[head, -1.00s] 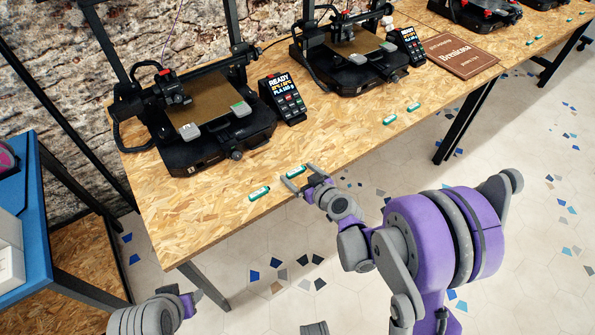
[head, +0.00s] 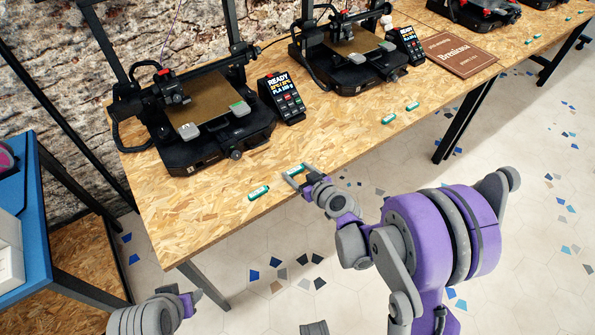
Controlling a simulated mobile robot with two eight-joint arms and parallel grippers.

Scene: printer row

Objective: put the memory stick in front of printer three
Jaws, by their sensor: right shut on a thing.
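Several small green-and-white sticks lie along the front edge of the wooden table. My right gripper (head: 296,175) is at the table's front edge, its fingers around one memory stick (head: 295,169), shut on it at table height. Another stick (head: 258,192) lies just to the left, apart from my gripper. Two more, a nearer stick (head: 388,119) and a farther stick (head: 412,107), lie in front of the second printer (head: 350,62). My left gripper (head: 192,300) is low at the bottom left, away from the table; its fingers do not show clearly.
The nearest printer (head: 200,115) and its display (head: 283,97) stand behind the held stick. A brown book (head: 460,53) lies right of the second printer. A third printer (head: 487,12) stands farther along. A blue-topped table (head: 35,235) is at left.

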